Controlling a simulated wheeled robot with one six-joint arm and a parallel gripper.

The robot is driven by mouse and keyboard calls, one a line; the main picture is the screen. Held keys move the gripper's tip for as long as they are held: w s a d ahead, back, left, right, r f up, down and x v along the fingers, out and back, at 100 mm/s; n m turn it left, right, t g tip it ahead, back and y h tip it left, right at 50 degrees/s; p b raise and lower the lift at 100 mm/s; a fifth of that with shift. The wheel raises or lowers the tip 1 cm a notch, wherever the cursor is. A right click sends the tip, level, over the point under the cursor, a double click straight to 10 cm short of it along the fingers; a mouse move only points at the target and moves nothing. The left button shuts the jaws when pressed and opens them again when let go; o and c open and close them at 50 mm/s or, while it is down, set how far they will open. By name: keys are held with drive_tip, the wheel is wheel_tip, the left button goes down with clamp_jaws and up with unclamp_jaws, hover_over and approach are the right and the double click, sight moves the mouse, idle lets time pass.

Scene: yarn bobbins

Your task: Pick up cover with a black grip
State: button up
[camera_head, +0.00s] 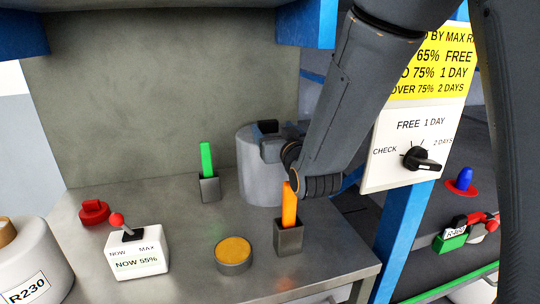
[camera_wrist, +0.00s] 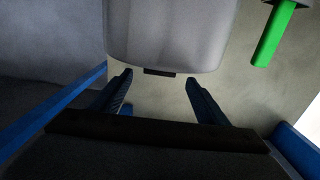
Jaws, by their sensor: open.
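The cover is a large pale grey rounded body (camera_head: 254,182) standing on the metal bench, partly hidden behind my arm. It also fills the top of the wrist view (camera_wrist: 170,32), where a small black grip (camera_wrist: 159,72) shows at its lower edge. My gripper (camera_wrist: 158,88) is open and empty, with one finger on each side of the black grip in that view and a gap to both. In the head view my wrist is at the cover's upper right. A dark block shows there, but I cannot tell whether it is the grip or my gripper.
A green bar (camera_head: 206,160) and an orange bar (camera_head: 289,205) stand in metal holders near the cover. A yellow-topped disc (camera_head: 233,252), a white lever box (camera_head: 138,257) and a red knob (camera_head: 94,212) are on the bench. A blue post (camera_head: 399,225) stands right.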

sight(269, 123)
drive_tip(key=shift+p+x, duration=0.8)
drive_tip(key=shift+x, duration=2.15)
drive_tip(key=c, duration=1.5)
drive_tip(key=shift+r, duration=0.1)
drive_tip(key=shift+r+b, duration=1.15)
drive_tip(key=shift+r, duration=3.8)
